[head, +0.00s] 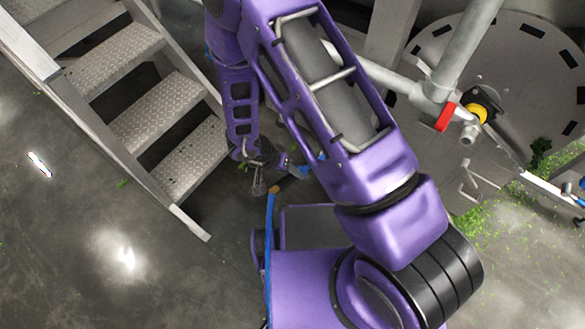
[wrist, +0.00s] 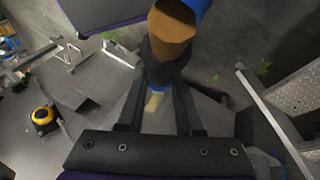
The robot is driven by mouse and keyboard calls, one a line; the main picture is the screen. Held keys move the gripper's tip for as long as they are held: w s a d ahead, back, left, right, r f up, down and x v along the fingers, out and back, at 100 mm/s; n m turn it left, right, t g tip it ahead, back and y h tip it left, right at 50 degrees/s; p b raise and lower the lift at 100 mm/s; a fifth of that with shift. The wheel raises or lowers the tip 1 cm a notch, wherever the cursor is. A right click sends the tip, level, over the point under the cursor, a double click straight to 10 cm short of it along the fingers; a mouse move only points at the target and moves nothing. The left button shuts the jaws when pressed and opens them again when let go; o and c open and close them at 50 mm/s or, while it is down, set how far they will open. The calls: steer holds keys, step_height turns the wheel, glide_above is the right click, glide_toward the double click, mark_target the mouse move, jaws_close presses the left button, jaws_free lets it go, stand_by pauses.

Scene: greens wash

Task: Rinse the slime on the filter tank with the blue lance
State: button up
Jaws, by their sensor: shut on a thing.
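My gripper (wrist: 160,88) is shut on the blue lance in the wrist view. The dark grip of the lance sits between the fingers. A brown round end with a blue part (wrist: 197,8) shows at the top of that view. In the head view the gripper is small and partly hidden beside the stairs, with a bit of blue (head: 303,165) next to it. A large grey round tank (head: 425,60), which looks like the filter tank, stands at the upper right. Green slime (head: 540,152) shows as a clump at its lower right.
Metal stairs (head: 150,100) stand at the left. A blue hose (head: 269,235) runs down beside my base. A pipe with a red-handled valve (head: 446,117) and yellow cap stands by the tank. Green bits lie on the floor (head: 490,235).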

steer(key=w+d+f+b, duration=0.2)
steer(key=b, duration=0.1)
steer(key=shift+w+f, duration=0.25)
steer(key=shift+f, duration=0.1)
steer(key=shift+w+d+f+b, duration=0.3)
steer(key=shift+w+d+b, duration=0.15)
steer(key=shift+w+b, duration=0.35)
steer(key=shift+s, duration=0.1)
steer(key=o, duration=0.4)
jaws_close()
